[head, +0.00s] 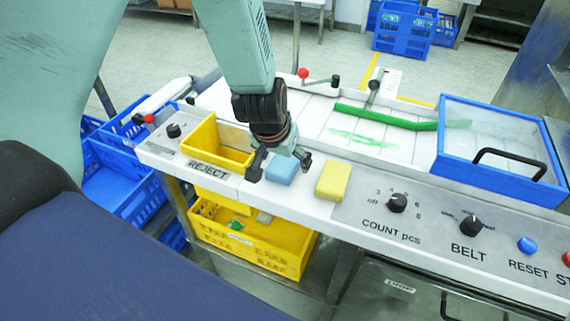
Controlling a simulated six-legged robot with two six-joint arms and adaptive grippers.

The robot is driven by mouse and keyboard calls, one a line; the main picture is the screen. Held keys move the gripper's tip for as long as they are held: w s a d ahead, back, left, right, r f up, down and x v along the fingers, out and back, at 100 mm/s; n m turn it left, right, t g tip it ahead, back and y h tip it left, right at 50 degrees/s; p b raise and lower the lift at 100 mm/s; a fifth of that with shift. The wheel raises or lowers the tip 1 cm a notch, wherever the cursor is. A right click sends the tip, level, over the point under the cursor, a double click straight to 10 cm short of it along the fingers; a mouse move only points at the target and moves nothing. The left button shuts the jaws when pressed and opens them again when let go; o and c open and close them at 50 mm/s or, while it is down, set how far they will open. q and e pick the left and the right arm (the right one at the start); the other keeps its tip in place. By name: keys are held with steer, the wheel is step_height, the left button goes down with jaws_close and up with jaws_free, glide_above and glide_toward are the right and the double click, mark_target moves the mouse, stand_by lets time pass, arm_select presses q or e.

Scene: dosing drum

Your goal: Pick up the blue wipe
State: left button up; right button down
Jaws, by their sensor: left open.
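The blue wipe (281,171) is a small light-blue block lying on the white ledge, just right of the yellow reject bin. My left gripper (279,168) is over the wipe, with its fingers apart. One finger is at the wipe's left side and the other reaches over its right end, partly hiding it. I cannot tell whether the fingers touch it. A yellow sponge-like block (333,181) lies to the right of the wipe. My right gripper is not in view.
The yellow reject bin (214,150) stands directly left of my gripper. Behind are a green strip (386,119) and a red-knobbed lever (303,73). A blue-framed clear cover (503,148) and the knob panel (430,221) lie right. A yellow crate (256,250) sits below.

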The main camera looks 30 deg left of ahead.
arm_select(q)
steer(key=shift+w+a+f, duration=0.1)
steer(key=shift+w+f, duration=0.1)
steer(key=shift+f, duration=0.15)
steer(key=shift+s+r, duration=0.1)
steer(key=shift+s, duration=0.05)
steer(key=shift+c, duration=0.3)
steer(key=c, duration=0.9)
